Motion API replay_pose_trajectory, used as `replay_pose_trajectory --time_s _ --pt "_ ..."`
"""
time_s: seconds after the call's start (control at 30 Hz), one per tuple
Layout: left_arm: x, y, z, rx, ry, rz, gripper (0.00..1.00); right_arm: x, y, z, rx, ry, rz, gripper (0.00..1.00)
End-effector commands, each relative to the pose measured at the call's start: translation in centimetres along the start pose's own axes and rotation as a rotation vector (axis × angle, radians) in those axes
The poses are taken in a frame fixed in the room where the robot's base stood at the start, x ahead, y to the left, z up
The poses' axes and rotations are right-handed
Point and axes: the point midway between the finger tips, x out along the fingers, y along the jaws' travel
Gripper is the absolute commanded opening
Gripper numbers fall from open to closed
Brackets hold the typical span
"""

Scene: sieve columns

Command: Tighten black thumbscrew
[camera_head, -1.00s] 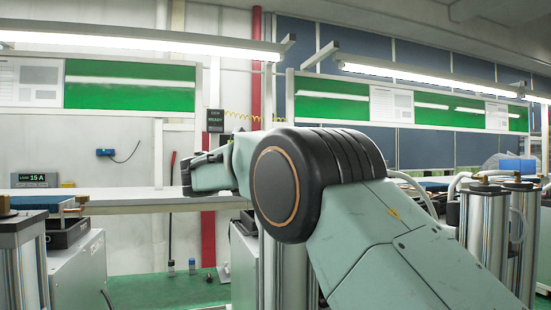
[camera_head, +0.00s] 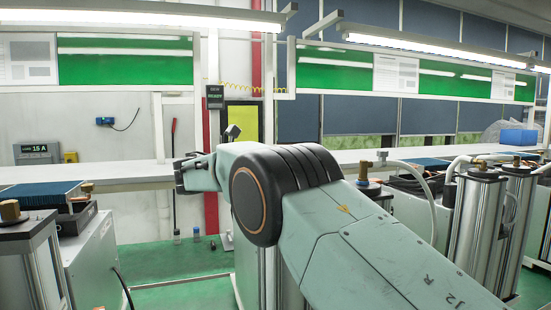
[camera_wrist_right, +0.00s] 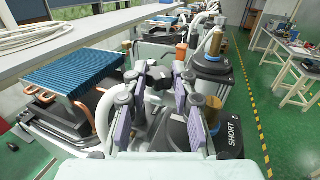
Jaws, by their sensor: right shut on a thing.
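My right gripper (camera_wrist_right: 157,86) shows in the right wrist view, with its two grey and purple pads on either side of a small dark part. This part looks like the black thumbscrew (camera_wrist_right: 159,77), but it is small and mostly hidden by the fingers, so its shape and its seating are unclear. Behind the fingers is a black column top marked SHORT with a brass fitting (camera_wrist_right: 213,112). My left gripper is in neither view.
A blue finned block (camera_wrist_right: 75,72) with copper pipes stands left of the gripper. Further columns with brass fittings (camera_wrist_right: 214,42) stand beyond it. Metal cylinders (camera_head: 480,225) and hoses stand at the right in the head view.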

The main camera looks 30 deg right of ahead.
Motion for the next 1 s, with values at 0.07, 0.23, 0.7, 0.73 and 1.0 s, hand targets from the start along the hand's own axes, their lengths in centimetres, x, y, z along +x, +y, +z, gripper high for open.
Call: replay_pose_trajectory --time_s 0.07,0.23,0.7,0.73,1.0 --pt "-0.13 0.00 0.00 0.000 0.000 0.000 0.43 -0.05 -0.02 0.06 0.000 -0.002 -0.003 0.00" --pt "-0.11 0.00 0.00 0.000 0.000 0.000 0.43 -0.05 -0.03 -0.01 0.000 -0.002 -0.004 0.00" --pt "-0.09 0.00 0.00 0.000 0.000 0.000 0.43 -0.04 -0.03 -0.05 -0.001 -0.002 -0.004 0.47" --pt "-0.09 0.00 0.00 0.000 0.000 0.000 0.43 -0.04 -0.03 -0.05 -0.001 -0.002 -0.004 0.50" --pt "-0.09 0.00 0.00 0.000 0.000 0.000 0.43 -0.05 -0.03 -0.03 0.000 -0.001 -0.004 0.50"
